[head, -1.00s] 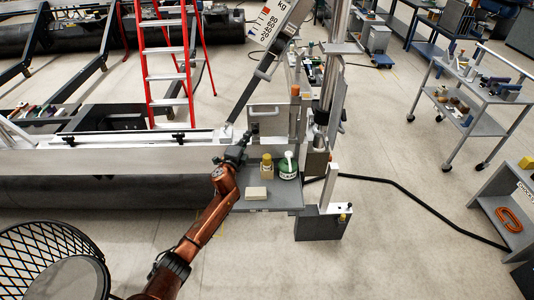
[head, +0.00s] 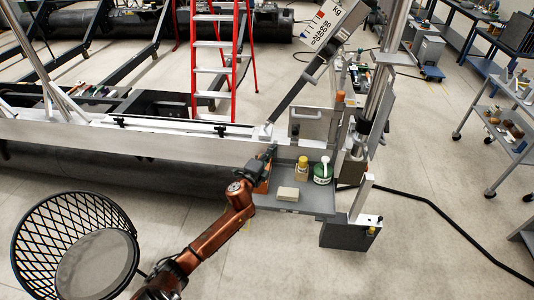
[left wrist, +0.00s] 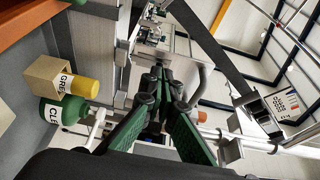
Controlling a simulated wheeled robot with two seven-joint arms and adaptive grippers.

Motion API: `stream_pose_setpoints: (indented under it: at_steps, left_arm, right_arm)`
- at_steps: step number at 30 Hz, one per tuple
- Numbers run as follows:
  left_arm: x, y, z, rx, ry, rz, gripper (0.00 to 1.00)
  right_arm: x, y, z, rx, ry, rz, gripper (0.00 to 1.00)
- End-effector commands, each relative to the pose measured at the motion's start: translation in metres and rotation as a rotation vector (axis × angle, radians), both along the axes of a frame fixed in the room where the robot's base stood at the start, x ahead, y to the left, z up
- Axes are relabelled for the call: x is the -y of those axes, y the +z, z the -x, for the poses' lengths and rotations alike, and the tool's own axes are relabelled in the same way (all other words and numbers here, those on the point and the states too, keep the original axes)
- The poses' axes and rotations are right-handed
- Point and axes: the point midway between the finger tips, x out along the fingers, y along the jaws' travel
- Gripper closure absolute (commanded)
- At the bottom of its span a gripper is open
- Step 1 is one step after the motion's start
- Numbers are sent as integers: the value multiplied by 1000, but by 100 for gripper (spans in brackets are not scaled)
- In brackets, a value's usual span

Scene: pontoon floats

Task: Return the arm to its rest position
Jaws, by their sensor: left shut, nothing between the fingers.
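My left arm comes in from the lower left in the head view. Its left gripper (head: 268,158) is over the left part of a small grey shelf (head: 318,204), left of a yellow-capped bottle (head: 302,167). In the left wrist view the green-padded fingers (left wrist: 163,78) are together at the tips, with nothing held. The bottle (left wrist: 75,82) and a green tub (left wrist: 62,115) show at the left there, apart from the fingers. My right gripper is not in view.
The shelf also bears the green tub (head: 322,172) and a beige block (head: 288,194). A grey post (head: 390,65) rises behind. A black mesh basket (head: 30,225) stands lower left. A red ladder (head: 236,60) stands farther back. Open floor lies in front of the shelf.

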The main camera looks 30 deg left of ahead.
Motion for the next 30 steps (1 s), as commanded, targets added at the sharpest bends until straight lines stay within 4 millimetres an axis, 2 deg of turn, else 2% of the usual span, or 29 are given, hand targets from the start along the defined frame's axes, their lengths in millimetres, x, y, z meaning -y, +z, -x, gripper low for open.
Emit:
stream_pose_setpoints:
  at_steps: [5, 12, 14, 17, 20, 23, 27, 30]
  left_arm:
    - [-8, -1, 18, -1, 2, 1, 100]
    - [-11, -1, 23, -2, 6, 4, 100]
    - [-11, -6, 27, -10, 16, 26, 100]
    - [-13, -31, 48, -55, 68, 126, 100]
    - [-17, -74, 88, -139, 169, 303, 100]
    - [-17, -121, 142, -247, 292, 505, 100]
    - [-7, -179, 225, -406, 467, 760, 100]
    - [6, -209, 282, -513, 582, 908, 100]
  right_arm:
    - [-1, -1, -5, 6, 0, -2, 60]
    - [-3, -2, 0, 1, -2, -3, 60]
    - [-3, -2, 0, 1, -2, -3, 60]
    - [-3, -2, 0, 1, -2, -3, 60]
    - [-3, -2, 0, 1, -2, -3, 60]
    - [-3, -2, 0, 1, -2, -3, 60]
    - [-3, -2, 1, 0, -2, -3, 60]
    - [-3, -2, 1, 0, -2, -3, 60]
